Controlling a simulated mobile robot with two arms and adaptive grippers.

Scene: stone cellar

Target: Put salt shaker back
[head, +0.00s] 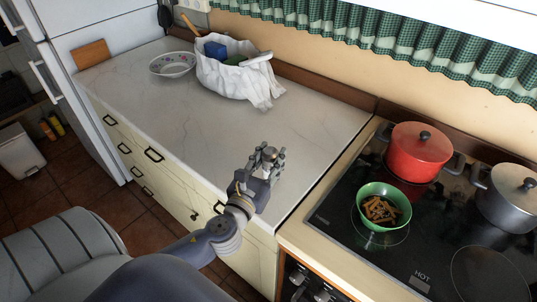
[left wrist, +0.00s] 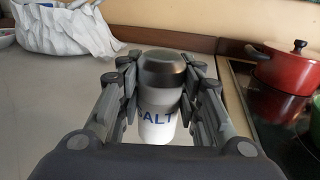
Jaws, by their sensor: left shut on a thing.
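A white salt shaker with a dark grey cap and blue letters (left wrist: 158,105) stands upright between the fingers of my left gripper (left wrist: 160,100) in the left wrist view. The fingers are shut on it from both sides. In the head view, my left gripper (head: 266,160) is over the front right part of the marble-look counter (head: 200,128), near the stove. Only the shaker's cap (head: 269,153) shows there. I cannot tell whether its base touches the counter. My right gripper is not in view.
A white bag of groceries (head: 232,82) and a patterned bowl (head: 172,64) stand at the back of the counter. The stove at right holds a red pot (head: 418,150), a green bowl (head: 366,212) and a grey pot (head: 508,196). The middle of the counter is clear.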

